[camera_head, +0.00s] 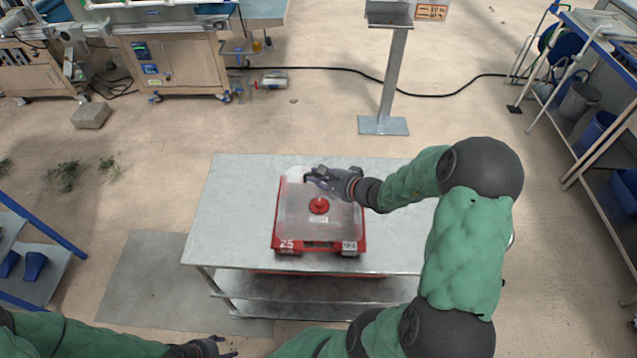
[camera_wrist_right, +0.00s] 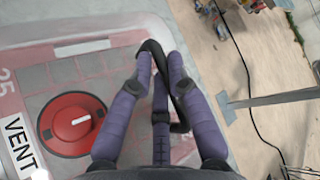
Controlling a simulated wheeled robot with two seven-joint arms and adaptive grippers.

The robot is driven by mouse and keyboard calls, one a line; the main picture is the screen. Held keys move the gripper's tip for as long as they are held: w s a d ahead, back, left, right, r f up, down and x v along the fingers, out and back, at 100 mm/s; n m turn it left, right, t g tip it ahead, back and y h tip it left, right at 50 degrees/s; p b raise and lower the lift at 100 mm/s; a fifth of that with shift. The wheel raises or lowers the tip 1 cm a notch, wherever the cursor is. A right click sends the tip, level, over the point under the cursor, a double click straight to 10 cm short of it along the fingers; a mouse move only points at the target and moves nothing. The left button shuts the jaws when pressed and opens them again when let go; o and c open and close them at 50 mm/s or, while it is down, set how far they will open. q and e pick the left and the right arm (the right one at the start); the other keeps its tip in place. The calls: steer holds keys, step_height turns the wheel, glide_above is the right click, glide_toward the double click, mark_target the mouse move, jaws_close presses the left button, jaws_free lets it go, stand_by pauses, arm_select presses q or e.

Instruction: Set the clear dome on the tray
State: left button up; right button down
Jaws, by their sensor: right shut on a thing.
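The clear dome (camera_head: 335,218) is a see-through cover with a red round vent knob (camera_head: 319,206) on top. It lies over the red tray (camera_head: 318,246), which is marked 25 and sits on the metal table. I cannot tell whether the dome's rim touches the tray all round. My right gripper (camera_head: 318,178) is at the dome's far side, shut on it. In the right wrist view its purple fingers (camera_wrist_right: 160,75) close around a dark curved bar, beside the knob (camera_wrist_right: 73,121) and a VENT label. My left gripper (camera_head: 215,347) is low at the bottom edge, away from the table.
The metal table (camera_head: 225,210) has free room left of the tray; my right arm covers much of its right side. A metal post stand (camera_head: 392,80) is behind it. A blue-framed rack stands at the right, and a wooden cabinet (camera_head: 180,65) at the back left.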

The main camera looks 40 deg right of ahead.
step_height(320, 180, down, 2)
steer(key=shift+f, duration=0.25)
steer(key=shift+f+b, duration=0.1)
steer(key=shift+b, duration=0.2)
steer(key=c, duration=1.2)
jaws_free()
